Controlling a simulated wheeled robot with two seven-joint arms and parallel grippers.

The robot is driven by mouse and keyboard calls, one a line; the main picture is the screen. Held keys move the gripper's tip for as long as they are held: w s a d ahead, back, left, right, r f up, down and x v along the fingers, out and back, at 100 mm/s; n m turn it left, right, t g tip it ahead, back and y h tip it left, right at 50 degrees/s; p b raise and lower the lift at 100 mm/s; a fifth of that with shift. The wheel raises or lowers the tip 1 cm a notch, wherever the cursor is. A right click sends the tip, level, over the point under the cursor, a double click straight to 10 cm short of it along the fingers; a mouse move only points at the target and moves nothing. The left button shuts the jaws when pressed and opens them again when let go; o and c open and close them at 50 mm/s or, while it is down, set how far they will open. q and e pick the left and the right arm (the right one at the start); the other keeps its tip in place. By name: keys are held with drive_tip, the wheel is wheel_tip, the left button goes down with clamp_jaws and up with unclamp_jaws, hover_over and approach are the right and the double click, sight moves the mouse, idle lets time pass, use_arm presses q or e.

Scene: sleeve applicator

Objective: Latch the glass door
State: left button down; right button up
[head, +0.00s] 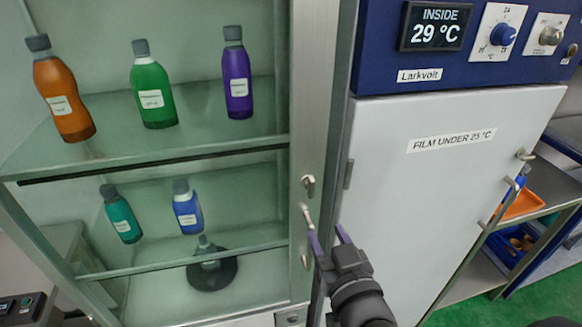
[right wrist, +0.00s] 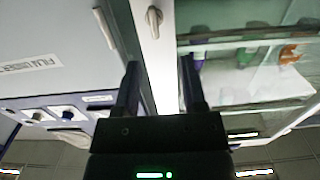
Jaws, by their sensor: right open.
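The glass door (head: 292,130) stands in front of a cabinet with bottles and looks closed or nearly so; a small gap cannot be ruled out. On the metal upright at its right edge sits a small metal latch lever (head: 308,185), with a bow handle (head: 305,213) just below. My right gripper (head: 328,240) is open and empty, its purple-tipped fingers beside the handle and below the latch lever. In the right wrist view, its fingers (right wrist: 160,85) are spread either side of the pale upright, and a small metal lever (right wrist: 153,20) shows beyond them. My left gripper is out of view.
A white door labelled "FILM UNDER 25 °C" (head: 420,190) stands close on the right under a blue control panel (head: 470,45). Several bottles (head: 152,90) stand on the shelves behind the glass. A side shelf holds an orange tray (head: 525,203).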

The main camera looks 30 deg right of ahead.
sight(313, 186)
drive_tip(key=x, duration=0.3)
drive_tip(key=r+x, duration=0.1)
drive_tip(key=x, duration=0.2)
drive_tip(key=d+r+x, duration=0.1)
drive_tip(key=x, duration=0.2)
drive_tip(key=shift+s+p, duration=0.1)
drive_tip(key=shift+p, duration=0.25)
drive_tip(key=shift+w+d+f, duration=0.15)
drive_tip(key=shift+w, duration=0.3)
drive_tip(key=shift+c, duration=0.4)
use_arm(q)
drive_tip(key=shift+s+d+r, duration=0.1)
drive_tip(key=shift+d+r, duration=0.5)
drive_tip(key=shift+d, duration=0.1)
use_arm(e)
clamp_jaws()
